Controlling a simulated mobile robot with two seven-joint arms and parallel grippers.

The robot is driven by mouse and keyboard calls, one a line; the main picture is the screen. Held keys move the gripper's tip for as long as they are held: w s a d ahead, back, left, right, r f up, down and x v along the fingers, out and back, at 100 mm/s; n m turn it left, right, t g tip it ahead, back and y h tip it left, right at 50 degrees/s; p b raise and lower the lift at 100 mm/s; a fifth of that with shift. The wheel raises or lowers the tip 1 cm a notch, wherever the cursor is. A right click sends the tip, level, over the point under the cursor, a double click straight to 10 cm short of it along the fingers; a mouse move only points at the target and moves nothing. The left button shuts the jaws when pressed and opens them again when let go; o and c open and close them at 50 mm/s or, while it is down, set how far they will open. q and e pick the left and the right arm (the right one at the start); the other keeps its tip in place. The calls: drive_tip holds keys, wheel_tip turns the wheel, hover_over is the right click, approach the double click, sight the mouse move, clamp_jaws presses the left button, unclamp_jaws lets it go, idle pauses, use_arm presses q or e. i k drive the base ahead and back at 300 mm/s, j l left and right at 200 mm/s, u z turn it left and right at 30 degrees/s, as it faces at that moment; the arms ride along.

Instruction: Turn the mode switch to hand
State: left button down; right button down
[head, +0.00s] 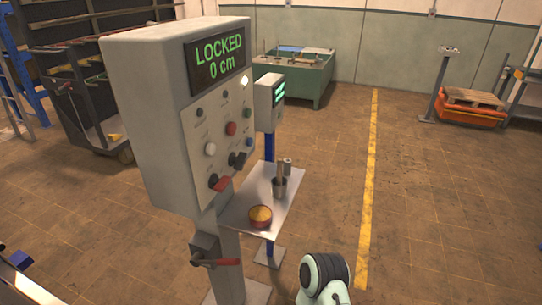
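A grey control box (165,120) stands on a post, its sloped panel (228,130) facing right. Its green display (219,58) reads LOCKED, 0 cm. Low on the panel are a red-handled rotary switch (220,183) and a black rotary knob (238,160). The labels are too small to read, so I cannot tell which is the mode switch or its position. White (210,149), red (231,128) and green (248,112) buttons or lamps sit above them. Neither gripper shows; a pale rounded arm link of mine is at the bottom middle.
A red-handled lever (214,262) juts from the post. Behind it, a small metal table (254,207) holds a round yellow-topped tin (260,216) and a metal cup (279,188). A second display box (268,103) stands behind. Open floor lies right, crossed by a yellow line (371,170).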

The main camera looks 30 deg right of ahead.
sight(239, 161)
drive_tip(key=z, duration=0.85)
drive_tip(key=i+l+u, duration=0.15)
drive_tip(key=i+l, duration=0.05)
drive_tip(key=l, duration=0.05)
